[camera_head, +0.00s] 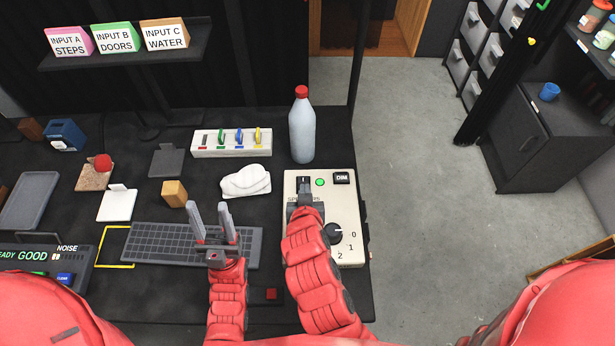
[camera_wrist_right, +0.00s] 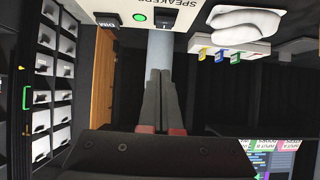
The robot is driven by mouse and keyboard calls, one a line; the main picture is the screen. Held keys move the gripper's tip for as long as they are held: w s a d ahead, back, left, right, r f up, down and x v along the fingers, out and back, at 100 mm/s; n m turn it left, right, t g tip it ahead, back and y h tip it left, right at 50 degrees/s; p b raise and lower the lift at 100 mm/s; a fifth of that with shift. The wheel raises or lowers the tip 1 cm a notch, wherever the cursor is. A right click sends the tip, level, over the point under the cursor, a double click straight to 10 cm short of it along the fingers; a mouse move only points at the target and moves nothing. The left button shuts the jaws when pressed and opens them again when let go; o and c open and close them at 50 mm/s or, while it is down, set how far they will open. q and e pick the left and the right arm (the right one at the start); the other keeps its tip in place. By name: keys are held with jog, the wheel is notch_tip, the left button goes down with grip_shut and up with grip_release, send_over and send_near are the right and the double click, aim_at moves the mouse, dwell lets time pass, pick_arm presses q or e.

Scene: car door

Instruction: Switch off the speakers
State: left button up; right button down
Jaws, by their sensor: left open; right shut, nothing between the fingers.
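A white speaker panel (camera_head: 345,206) stands at the right end of the desk. A dark switch (camera_head: 304,182) sits near its far left corner, beside a lit green lamp (camera_head: 320,182). The SPEAKERS label is partly covered by my right gripper (camera_head: 304,197), which is shut and empty at the switch; whether it touches the switch I cannot tell. In the right wrist view its closed fingers (camera_wrist_right: 160,76) show with the lit lamp (camera_wrist_right: 139,17) above and to the left. My left gripper (camera_head: 211,208) is open and empty above the keyboard.
The panel also carries a DIM button (camera_head: 342,178) and a black dial (camera_head: 333,232). A red-capped bottle (camera_head: 302,131) stands behind it. Open floor (camera_head: 420,150) is to the right.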

dwell(0.3)
jog(key=p, duration=0.4)
send_over(305, 177)
jog(key=s, duration=0.4)
notch_tip(305, 177, down, 5)
jog(key=shift+r, duration=0.15)
jog(key=f, duration=0.3)
jog(key=shift+s+f+p, duration=0.15)
jog(key=shift+s+p, duration=0.05)
jog(key=shift+p, duration=0.2)
jog(key=shift+s+f, duration=0.2)
jog(key=shift+f, duration=0.4)
